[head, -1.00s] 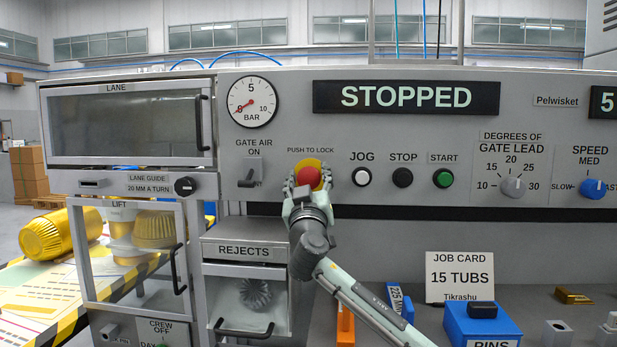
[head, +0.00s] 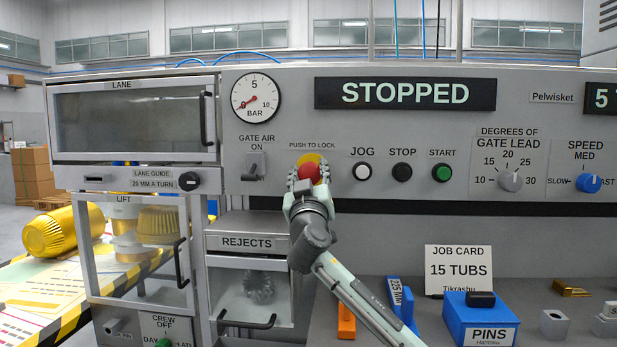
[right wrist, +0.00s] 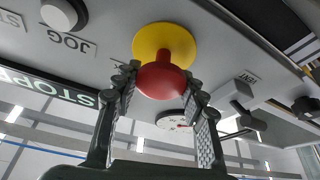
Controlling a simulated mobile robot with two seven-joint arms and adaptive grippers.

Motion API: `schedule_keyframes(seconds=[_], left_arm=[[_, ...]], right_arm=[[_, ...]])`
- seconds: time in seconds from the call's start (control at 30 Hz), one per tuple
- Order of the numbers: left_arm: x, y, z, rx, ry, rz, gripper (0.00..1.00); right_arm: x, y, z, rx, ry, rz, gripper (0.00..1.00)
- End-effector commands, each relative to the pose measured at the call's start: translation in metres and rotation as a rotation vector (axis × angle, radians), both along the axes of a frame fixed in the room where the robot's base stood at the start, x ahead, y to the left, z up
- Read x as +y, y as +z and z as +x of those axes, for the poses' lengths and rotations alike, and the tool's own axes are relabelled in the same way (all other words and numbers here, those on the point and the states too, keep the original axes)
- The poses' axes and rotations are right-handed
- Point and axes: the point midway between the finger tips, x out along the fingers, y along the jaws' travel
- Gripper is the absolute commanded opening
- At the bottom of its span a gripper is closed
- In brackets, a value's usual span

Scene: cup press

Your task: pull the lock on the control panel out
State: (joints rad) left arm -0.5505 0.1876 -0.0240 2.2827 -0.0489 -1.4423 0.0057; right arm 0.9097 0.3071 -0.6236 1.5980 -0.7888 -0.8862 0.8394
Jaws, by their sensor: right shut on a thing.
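The lock is a red mushroom knob (head: 309,173) on a round yellow plate (head: 311,159), under the label PUSH TO LOCK on the grey control panel (head: 400,124). My right gripper (head: 306,181) is shut on the red knob. In the right wrist view the two fingers (right wrist: 163,98) lie on either side of the knob's head (right wrist: 162,80). A short red stem shows there between the head and the yellow plate (right wrist: 165,42). The display (head: 405,94) reads STOPPED. My left gripper is not in view.
The white JOG (head: 362,172), dark STOP (head: 402,173) and green START (head: 441,173) buttons are right of the lock. The gate air switch (head: 253,168) and gauge (head: 256,97) are left. A rejects drawer (head: 246,243), job card (head: 459,270) and blue pins box (head: 480,318) are below.

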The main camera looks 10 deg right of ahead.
Motion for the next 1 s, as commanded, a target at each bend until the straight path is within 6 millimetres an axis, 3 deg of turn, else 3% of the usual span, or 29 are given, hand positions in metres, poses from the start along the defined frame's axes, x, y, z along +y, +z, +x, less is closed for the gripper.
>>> schedule_keyframes(seconds=[0.13,0.17,0.33,0.73,1.0], left_arm=[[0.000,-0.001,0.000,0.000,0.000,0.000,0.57],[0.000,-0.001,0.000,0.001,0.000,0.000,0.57],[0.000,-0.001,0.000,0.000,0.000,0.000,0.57],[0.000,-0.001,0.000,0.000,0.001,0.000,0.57],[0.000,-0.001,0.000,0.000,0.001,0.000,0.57]], right_arm=[[0.003,-0.004,-0.001,0.004,0.002,-0.002,0.00],[0.003,-0.004,-0.001,0.004,0.003,-0.003,0.43],[0.003,-0.003,-0.001,0.003,0.003,-0.001,0.64],[0.004,-0.006,-0.007,0.002,0.005,0.000,0.64],[0.016,-0.026,-0.053,0.005,0.007,0.003,0.64]])
